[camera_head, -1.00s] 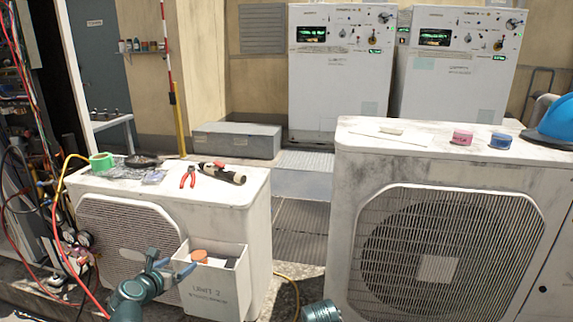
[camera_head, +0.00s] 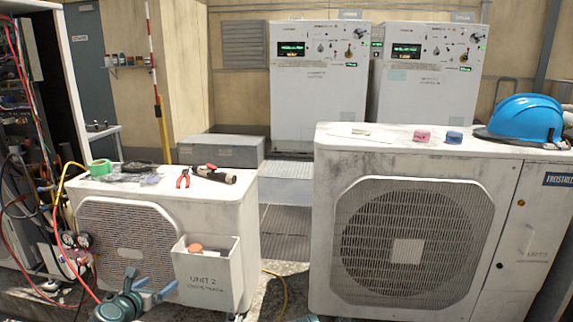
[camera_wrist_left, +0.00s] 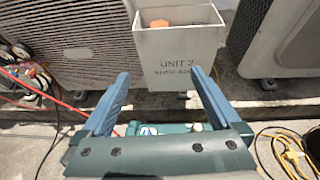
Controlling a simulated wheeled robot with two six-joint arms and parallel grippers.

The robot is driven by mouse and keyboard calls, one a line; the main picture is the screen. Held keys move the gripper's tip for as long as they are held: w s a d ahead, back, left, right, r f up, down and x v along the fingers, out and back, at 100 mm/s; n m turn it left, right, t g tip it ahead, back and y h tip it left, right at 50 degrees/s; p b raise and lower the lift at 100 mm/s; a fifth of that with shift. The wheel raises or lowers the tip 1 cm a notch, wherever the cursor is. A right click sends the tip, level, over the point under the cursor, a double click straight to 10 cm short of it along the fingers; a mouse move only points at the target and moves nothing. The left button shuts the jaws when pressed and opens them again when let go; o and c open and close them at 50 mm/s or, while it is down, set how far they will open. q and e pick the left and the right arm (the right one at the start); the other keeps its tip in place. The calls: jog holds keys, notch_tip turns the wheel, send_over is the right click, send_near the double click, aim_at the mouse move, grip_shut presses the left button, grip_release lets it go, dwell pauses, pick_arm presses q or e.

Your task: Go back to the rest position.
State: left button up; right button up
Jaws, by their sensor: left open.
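My left gripper (camera_head: 150,288) is low at the bottom left of the head view, in front of the smaller condenser (camera_head: 130,238). It is open and empty, and its two blue fingers (camera_wrist_left: 160,100) stand apart in the left wrist view. The white box marked UNIT 2 (camera_head: 209,275) hangs on the condenser's front right, above and beyond the fingers, not touched by them. An orange round thing (camera_head: 195,247) lies in the box and also shows in the left wrist view (camera_wrist_left: 159,23). My right gripper is not in view.
Red pliers (camera_head: 183,178), a dark cylindrical tool (camera_head: 214,174) and green tape (camera_head: 100,167) lie on the smaller condenser. The larger condenser (camera_head: 325,200) carries a blue helmet (camera_head: 525,118) and pink and blue rolls. Hoses and gauges (camera_head: 70,240) crowd the left.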

pick_arm(q)
jog(key=s+d+f+m+g+h, duration=0.1)
jog(key=s+d+f+m+g, duration=0.15)
jog(key=d+m, duration=0.5)
jog(key=s+d+f+m+g+h, duration=0.1)
jog(key=s+d+f+m+g, duration=0.2)
jog(key=d+m, duration=0.4)
jog(key=s+d+f+m+g+h, duration=0.1)
jog(key=d+f+m+g, duration=0.1)
jog(key=d+f+m, duration=0.45)
jog(key=s+d+f+m+g+y, duration=0.1)
jog(key=s+d+m+g+y, duration=0.65)
jog(key=s+m, duration=0.9)
notch_tip(320, 180, up, 33)
jog(key=w+d+m+t+h+p, duration=0.1)
jog(key=d+h+p, duration=0.1)
jog(key=p, duration=3.1)
jog(key=shift+w+r+p, duration=0.15)
jog(key=shift+w+p, duration=0.05)
jog(key=shift+p, duration=0.15)
